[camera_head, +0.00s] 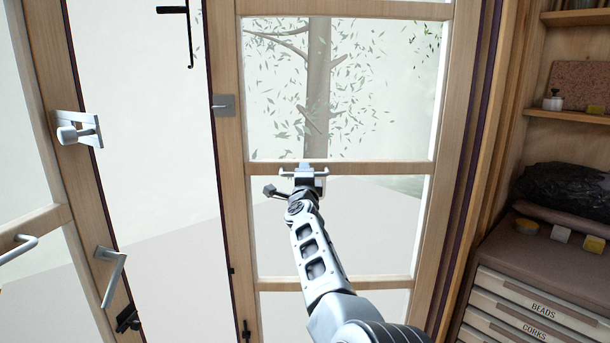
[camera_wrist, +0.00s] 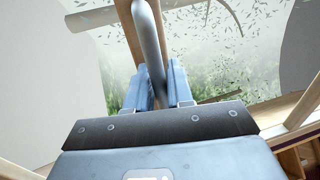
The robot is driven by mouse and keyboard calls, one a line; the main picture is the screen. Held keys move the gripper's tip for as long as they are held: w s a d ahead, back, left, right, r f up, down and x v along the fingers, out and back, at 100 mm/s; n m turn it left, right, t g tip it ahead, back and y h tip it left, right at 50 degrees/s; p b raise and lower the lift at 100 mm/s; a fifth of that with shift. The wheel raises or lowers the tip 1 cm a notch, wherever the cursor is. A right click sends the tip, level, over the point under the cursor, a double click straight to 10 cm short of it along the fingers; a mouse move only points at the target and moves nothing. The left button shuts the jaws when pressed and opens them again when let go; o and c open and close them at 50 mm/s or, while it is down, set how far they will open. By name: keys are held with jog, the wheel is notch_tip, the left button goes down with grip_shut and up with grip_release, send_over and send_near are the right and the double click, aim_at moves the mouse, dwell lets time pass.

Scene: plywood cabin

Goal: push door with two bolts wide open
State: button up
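The door leaf (camera_head: 234,200) has a wooden frame with large glass panes, a square grey plate on its left edge and a small black bolt (camera_head: 246,330) near its bottom left corner. A black bolt rod (camera_head: 190,40) shows high to the left, in front of the gap. A horizontal grey pull handle (camera_head: 285,172) is on the leaf's middle rail. My gripper (camera_head: 303,175) is at this handle. In the wrist view, the blue fingers (camera_wrist: 157,88) lie on both sides of the grey handle bar (camera_wrist: 148,35), with no clear gap, over the wooden rail.
A second glazed leaf (camera_head: 65,150) stands at the left with a knob (camera_head: 68,135), a lever handle (camera_head: 112,272) and a black catch (camera_head: 127,319). A tall opening separates the leaves. Drawers (camera_head: 535,310) and shelves (camera_head: 570,117) stand close on the right.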

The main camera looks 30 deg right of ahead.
jog(key=shift+o, duration=0.9)
jog(key=shift+d, duration=0.1)
jog(key=shift+f, duration=0.1)
jog(key=shift+s+a, duration=0.25)
jog(key=shift+a, duration=0.05)
jog(key=p+v, duration=0.2)
jog(key=v, duration=0.5)
jog(key=shift+d, duration=0.1)
